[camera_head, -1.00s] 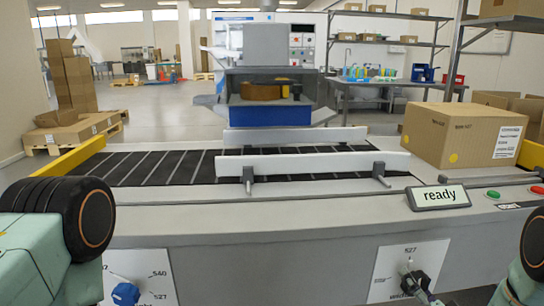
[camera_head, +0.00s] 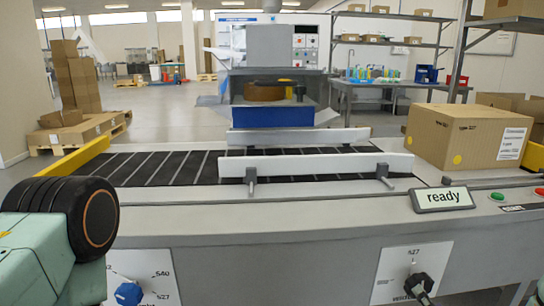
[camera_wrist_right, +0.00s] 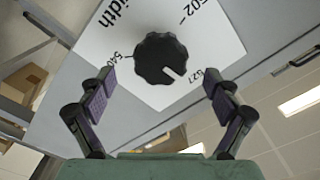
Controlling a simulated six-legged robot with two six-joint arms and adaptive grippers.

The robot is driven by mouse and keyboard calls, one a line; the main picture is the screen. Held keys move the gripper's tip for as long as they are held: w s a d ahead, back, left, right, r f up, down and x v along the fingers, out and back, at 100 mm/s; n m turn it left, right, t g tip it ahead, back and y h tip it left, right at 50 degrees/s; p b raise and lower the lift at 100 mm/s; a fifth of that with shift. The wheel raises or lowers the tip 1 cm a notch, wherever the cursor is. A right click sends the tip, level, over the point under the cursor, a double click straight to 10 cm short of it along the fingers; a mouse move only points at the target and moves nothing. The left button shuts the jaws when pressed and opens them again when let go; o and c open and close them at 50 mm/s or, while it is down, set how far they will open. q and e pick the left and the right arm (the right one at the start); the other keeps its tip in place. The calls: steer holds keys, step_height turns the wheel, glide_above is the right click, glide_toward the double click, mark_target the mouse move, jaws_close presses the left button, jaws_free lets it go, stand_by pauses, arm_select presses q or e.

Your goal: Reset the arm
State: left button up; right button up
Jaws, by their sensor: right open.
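A black knob (camera_wrist_right: 161,59) sits on a white dial plate (camera_wrist_right: 120,30) in the right wrist view; its white mark points towards the 527 label. My right gripper (camera_wrist_right: 158,78) is open, with its fingers apart on either side below the knob and nothing between them. In the head view the black knob (camera_head: 418,285) is on the right front panel of the machine. My left arm (camera_head: 60,225) shows at the lower left, but its gripper is outside the view.
A blue knob (camera_head: 128,293) is on the left front panel. A conveyor belt (camera_head: 180,168) with white guide rails (camera_head: 315,167) runs across the machine top. A cardboard box (camera_head: 467,137) stands at its right end, behind a "ready" display (camera_head: 441,198).

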mark_target(417, 283)
steer(key=s, duration=0.6)
steer(key=w, duration=1.2)
steer(key=shift+a, duration=0.35)
steer(key=shift+d+n, duration=0.1)
steer(key=shift+n, duration=0.3)
steer(key=shift+s+n+p, duration=0.1)
steer(key=shift+n+p, duration=0.3)
steer(key=shift+n, duration=0.8)
steer(key=n, duration=0.5)
steer(key=shift+n+p, duration=0.3)
steer(key=shift+p, duration=0.1)
steer(key=n, duration=0.4)
steer(key=shift+n, duration=0.3)
steer(key=n, duration=0.5)
